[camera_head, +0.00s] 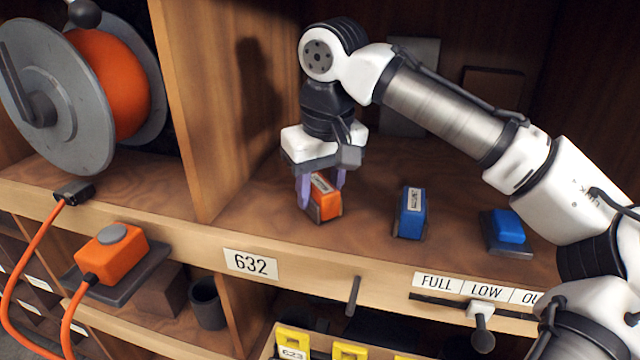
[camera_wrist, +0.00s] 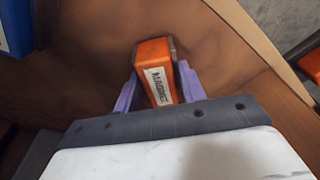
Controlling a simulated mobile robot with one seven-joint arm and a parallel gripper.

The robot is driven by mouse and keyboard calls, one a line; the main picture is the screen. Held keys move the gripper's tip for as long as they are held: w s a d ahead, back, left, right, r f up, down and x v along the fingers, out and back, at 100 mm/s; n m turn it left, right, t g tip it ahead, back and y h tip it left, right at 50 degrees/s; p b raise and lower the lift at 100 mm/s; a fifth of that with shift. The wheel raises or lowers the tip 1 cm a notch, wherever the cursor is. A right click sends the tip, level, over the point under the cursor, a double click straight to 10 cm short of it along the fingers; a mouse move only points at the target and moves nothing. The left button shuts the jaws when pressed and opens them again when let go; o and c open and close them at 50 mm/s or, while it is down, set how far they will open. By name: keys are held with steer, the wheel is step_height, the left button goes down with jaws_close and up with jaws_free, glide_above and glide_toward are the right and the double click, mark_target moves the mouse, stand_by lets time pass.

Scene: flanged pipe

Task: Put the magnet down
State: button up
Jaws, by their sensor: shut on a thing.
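The magnet (camera_head: 325,199) is an orange block with dark sides and a white label. In the head view it is at the shelf, left of a blue block. My gripper (camera_head: 320,192) points down over it, with its purple fingers on either side, shut on it. The wrist view shows the magnet (camera_wrist: 157,75) upright between the two fingers (camera_wrist: 157,88), its label reading "MAGNET". Whether its underside touches the shelf board (camera_head: 275,225) is hard to tell.
A blue labelled block (camera_head: 411,212) and a blue block on a dark plate (camera_head: 508,228) stand to the right. A wooden divider (camera_head: 185,100) rises on the left, beyond it an orange cable reel (camera_head: 105,80). Shelf room lies between the magnet and the blue block.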

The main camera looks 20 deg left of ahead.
mark_target(324, 187)
steer(key=shift+f, duration=0.15)
steer(key=o, duration=1.2)
steer(key=shift+o, duration=0.2)
steer(key=shift+s+d+r, duration=0.15)
steer(key=shift+r, duration=1.15)
steer(key=shift+s+d+r, duration=0.1)
steer(key=shift+r, duration=1.2)
steer(key=shift+s+d+r, duration=0.15)
steer(key=shift+r, duration=1.15)
